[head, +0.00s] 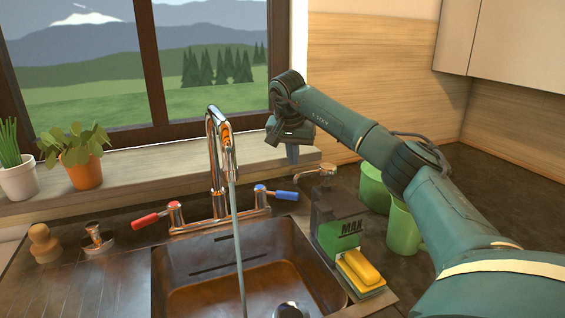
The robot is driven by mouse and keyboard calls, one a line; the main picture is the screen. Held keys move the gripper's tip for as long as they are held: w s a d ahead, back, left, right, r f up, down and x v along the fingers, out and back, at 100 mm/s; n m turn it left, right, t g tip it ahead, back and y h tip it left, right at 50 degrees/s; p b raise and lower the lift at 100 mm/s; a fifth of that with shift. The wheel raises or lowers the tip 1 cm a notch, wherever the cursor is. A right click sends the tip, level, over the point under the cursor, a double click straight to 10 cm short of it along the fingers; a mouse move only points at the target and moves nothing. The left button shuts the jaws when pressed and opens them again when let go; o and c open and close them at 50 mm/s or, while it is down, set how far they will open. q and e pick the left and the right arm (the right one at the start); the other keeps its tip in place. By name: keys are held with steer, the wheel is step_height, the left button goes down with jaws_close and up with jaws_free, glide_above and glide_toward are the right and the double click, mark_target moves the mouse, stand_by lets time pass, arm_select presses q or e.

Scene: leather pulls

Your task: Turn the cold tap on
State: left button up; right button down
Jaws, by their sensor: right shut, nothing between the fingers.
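The tap (219,165) is chrome, with a tall curved spout over the sink. Its cold lever (277,193) has a blue grip and points out to the right. Its hot lever (150,217) has a red grip and points out to the left. A stream of water (237,245) runs from the spout down into the sink. My right gripper (292,153) is shut and empty, pointing down. In the picture it is above the blue lever and apart from it, to the right of the spout. My left gripper is not in view.
The sink (168,275) is dark, with some liquid in it. Right of it are a soap dispenser (335,217), a yellow sponge (360,268) and green mugs (403,230). Potted plants (84,172) stand on the sill. A wooden brush (43,243) is left of the sink.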

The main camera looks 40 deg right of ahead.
mark_target(275, 193)
steer(key=x, duration=0.8)
steer(key=shift+f, duration=0.35)
steer(key=shift+s+a+r+p, duration=0.15)
steer(key=shift+s+a, duration=0.25)
steer(key=shift+a, duration=0.15)
steer(key=shift+s+a+r+p, duration=0.15)
steer(key=shift+s+a, duration=0.2)
steer(key=shift+a, duration=0.2)
steer(key=shift+s+a+f, duration=0.1)
steer(key=shift+s+a, duration=0.25)
steer(key=shift+a, duration=0.25)
